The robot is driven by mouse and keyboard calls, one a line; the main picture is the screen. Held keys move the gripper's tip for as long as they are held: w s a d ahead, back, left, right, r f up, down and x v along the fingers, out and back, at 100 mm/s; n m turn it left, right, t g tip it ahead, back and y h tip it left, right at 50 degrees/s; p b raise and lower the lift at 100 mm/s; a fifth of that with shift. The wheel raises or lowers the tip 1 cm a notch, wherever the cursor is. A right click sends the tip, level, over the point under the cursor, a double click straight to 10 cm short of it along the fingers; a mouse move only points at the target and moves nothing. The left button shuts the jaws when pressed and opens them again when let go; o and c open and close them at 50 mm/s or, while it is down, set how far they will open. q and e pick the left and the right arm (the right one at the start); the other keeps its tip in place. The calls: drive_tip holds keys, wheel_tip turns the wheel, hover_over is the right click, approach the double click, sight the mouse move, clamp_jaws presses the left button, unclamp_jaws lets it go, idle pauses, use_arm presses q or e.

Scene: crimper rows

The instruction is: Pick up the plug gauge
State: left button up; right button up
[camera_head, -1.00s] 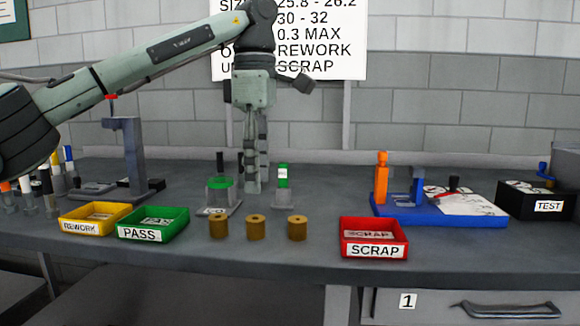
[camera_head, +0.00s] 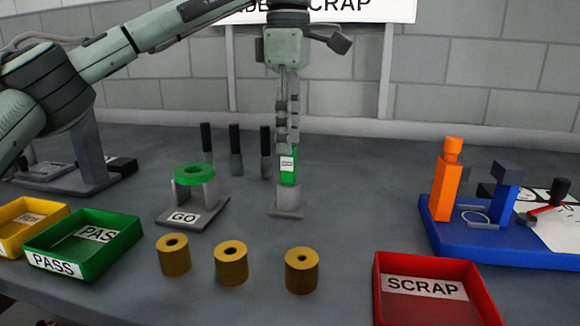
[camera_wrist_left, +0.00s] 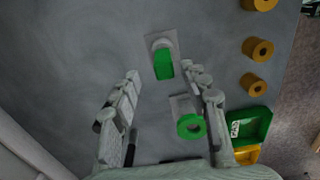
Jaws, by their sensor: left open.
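The plug gauge (camera_head: 289,176) has a green handle with a white label and stands upright in a small grey stand (camera_head: 288,211). My left gripper (camera_head: 288,142) is open and points down, its fingertips by the top of the green handle. In the left wrist view the plug gauge (camera_wrist_left: 163,66) shows between the two fingers of the left gripper (camera_wrist_left: 162,73). I see no contact, and the gap to the handle is hard to judge. My right gripper is in neither view.
The green-ringed GO fixture (camera_head: 194,174) stands left of the plug gauge. Black-handled pins (camera_head: 236,150) stand behind. Brass bushings (camera_head: 231,268) line the front. The PASS tray (camera_head: 83,244), SCRAP tray (camera_head: 436,288) and blue fixture (camera_head: 490,240) flank them. Bare bench lies right of the stand.

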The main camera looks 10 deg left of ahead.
sight(289, 183)
use_arm(q)
drive_tip(key=f, duration=0.4)
drive_tip(key=shift+s, duration=0.35)
drive_tip(key=shift+d+f, duration=0.1)
drive_tip(key=shift+f, duration=0.4)
drive_tip(key=shift+w, duration=0.1)
drive_tip(key=shift+c, duration=0.6)
clamp_jaws()
